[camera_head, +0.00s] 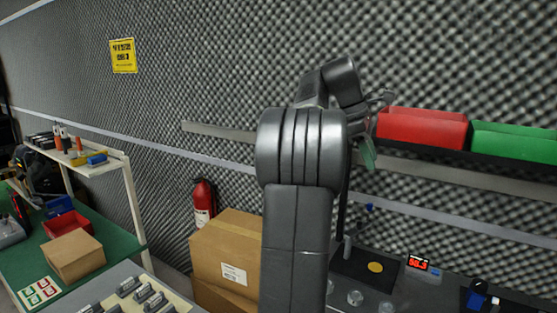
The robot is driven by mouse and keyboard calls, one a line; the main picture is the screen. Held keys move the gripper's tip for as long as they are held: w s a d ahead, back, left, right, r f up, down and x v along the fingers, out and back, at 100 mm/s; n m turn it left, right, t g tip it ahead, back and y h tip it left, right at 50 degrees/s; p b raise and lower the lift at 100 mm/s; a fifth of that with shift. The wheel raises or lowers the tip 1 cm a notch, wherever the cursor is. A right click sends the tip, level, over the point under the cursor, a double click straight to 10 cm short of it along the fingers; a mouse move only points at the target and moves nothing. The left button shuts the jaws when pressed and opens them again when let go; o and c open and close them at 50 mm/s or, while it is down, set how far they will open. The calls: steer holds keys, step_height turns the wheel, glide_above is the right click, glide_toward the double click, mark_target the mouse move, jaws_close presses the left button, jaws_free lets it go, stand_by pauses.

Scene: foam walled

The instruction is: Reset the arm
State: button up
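My dark grey arm rises through the middle of the head view, with its thick joint in front of the foam wall. The upper link bends to the right at the top. What seems to be part of my gripper (381,100) shows just right of the joint, in front of the shelf with the red bin. The fingers are mostly hidden by the arm, so their opening is unclear. A small greenish piece (368,153) shows below it; I cannot tell whether it is held.
A red bin (422,130) and a green bin (513,142) sit on a wall shelf at right. Below are a black mat (359,270) and a red-digit display (418,263). A cardboard box (227,258), fire extinguisher (203,205) and green-topped bench (115,253) stand left.

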step_height(320, 180, down, 6)
steer(key=w+a+m, duration=0.1)
steer(key=w+a, duration=0.1)
steer(key=shift+a+r, duration=0.15)
steer(key=shift+r, duration=0.05)
steer(key=shift+a, duration=0.1)
